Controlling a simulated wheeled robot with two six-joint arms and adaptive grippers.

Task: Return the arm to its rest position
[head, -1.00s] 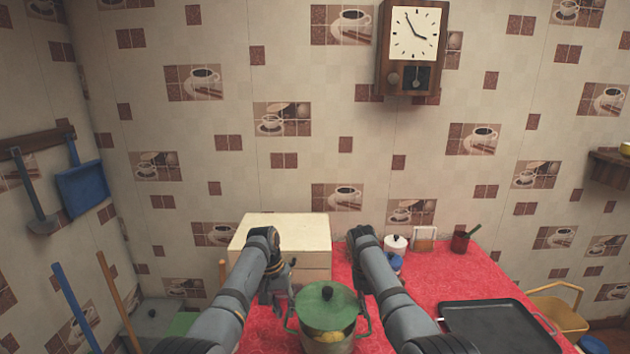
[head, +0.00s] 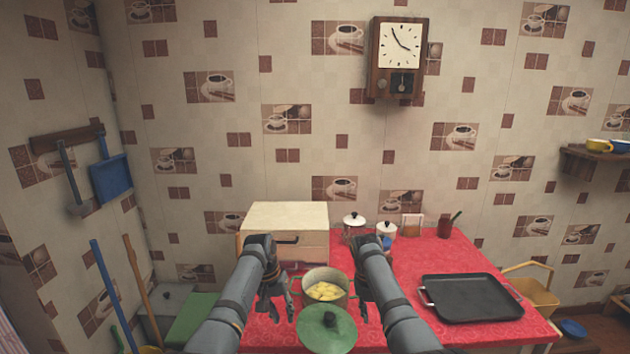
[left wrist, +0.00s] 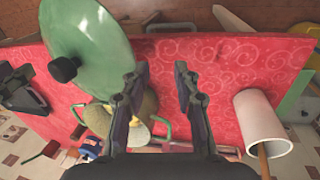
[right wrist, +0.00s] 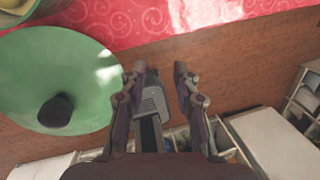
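My left gripper (head: 277,308) is left of the pot and is open and empty. Its fingers stand apart in the left wrist view (left wrist: 161,72). My right gripper is low and partly hidden by its arm in the head view; the right wrist view shows it open and empty (right wrist: 159,68). A pot (head: 325,272) with yellow pieces inside stands uncovered between my arms. A green lid (head: 318,342) with a black knob is in front of the pot, near the counter's front edge. Neither gripper touches its knob. I cannot tell what supports the lid.
The red-clothed counter (head: 440,255) holds a cream box (head: 285,215), lidded white jars (head: 387,229) and a black tray (head: 472,298). A white cylinder (left wrist: 262,122) is beside my left gripper. A yellow basket (head: 535,293) stands to the right.

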